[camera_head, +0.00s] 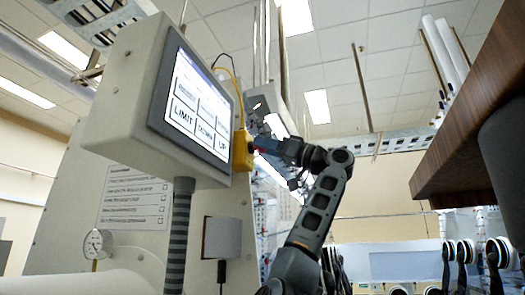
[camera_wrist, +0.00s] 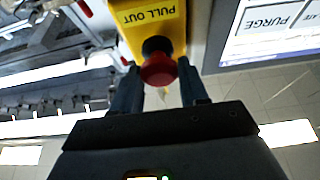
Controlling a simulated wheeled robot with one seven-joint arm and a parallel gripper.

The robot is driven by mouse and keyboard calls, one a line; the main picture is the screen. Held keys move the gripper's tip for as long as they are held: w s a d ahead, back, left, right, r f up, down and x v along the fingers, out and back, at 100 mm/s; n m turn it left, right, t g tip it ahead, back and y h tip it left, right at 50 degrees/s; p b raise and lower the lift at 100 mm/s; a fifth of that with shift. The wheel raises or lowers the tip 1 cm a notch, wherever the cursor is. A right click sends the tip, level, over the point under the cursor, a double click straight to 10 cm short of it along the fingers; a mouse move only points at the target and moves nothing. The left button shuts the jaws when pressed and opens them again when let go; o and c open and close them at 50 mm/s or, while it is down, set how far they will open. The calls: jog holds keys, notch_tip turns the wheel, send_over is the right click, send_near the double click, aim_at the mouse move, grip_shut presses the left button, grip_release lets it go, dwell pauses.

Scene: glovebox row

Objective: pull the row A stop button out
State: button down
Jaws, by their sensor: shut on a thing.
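The row A stop button is a red knob (camera_wrist: 158,70) on a dark collar, on a yellow box (camera_wrist: 168,22) marked PULL OUT, whose lettering is upside down in the wrist view. The yellow box (camera_head: 242,151) also shows in the head view, beside the right edge of the screen panel. My gripper (camera_wrist: 160,72) has one finger on each side of the red knob and is shut on it. In the head view my gripper (camera_head: 256,143) reaches the box from the right and hides the knob.
The screen panel (camera_head: 190,105) with LIMIT, DOWN and UP keys is close to my gripper; it also shows in the wrist view (camera_wrist: 265,35). A yellow cable (camera_head: 229,66) rises from the box. A brown ledge (camera_head: 455,130) juts in at the right.

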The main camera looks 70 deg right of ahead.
jog(key=shift+s, duration=0.15)
jog(key=c, duration=0.8)
grip_release()
jog(key=shift+s, duration=0.15)
jog(key=shift+o, duration=0.9)
jog(key=b+v, duration=0.2)
jog(key=v, duration=0.5)
jog(key=shift+s+f, duration=0.2)
jog(key=shift+s, duration=0.15)
